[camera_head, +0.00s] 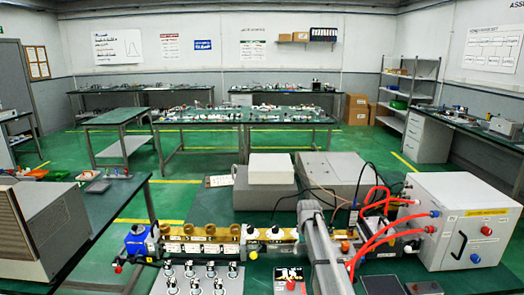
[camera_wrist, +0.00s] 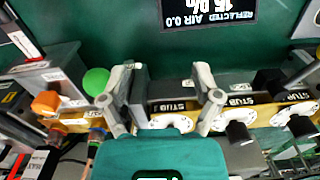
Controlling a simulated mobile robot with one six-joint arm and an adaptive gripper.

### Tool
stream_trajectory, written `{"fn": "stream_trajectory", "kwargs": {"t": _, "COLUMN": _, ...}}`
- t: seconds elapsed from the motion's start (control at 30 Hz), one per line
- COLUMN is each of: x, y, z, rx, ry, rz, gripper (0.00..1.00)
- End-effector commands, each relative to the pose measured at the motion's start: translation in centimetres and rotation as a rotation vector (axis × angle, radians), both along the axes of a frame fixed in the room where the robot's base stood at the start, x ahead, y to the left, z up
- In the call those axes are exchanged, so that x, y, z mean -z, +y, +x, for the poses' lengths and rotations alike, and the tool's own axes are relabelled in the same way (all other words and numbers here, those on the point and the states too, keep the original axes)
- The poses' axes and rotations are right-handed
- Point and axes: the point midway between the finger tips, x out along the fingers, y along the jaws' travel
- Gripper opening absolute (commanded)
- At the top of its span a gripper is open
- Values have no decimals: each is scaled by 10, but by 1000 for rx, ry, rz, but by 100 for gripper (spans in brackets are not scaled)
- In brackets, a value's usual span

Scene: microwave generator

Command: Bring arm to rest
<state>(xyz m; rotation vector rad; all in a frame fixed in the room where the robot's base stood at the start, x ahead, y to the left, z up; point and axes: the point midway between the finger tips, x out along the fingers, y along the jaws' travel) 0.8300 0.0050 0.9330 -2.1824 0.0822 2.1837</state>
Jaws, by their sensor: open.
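My gripper (camera_wrist: 165,82) shows in the wrist view with its two grey fingers spread apart. It is open, and no held object shows between the fingers. It is over the brass waveguide line (camera_wrist: 176,106), which carries white discs marked STUB (camera_wrist: 238,114) with black knobs. A dark grey block (camera_wrist: 139,88) shows beside the left finger; I cannot tell whether they touch. In the head view, a grey arm link, likely mine, crosses the front of the bench, and the gripper cannot be made out there.
A green knob (camera_wrist: 96,81) and an orange knob (camera_wrist: 45,102) are left of the fingers. In the head view, a white cabinet (camera_head: 460,215) with red hoses (camera_head: 385,235) is at right. Grey boxes (camera_head: 335,180) stand behind the line.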

Motion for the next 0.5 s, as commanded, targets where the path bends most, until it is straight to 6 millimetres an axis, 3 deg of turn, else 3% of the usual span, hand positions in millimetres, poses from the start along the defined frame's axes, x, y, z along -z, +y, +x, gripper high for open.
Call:
{"fn": "stream_trajectory", "kwargs": {"t": 0.23, "x": 0, "y": -1, "z": 0, "rx": 1, "ry": 0, "rz": 0, "gripper": 81}}
{"fn": "stream_trajectory", "kwargs": {"t": 0.5, "x": 0, "y": -1, "z": -23, "rx": -4, "ry": 0, "rz": 0, "gripper": 81}}
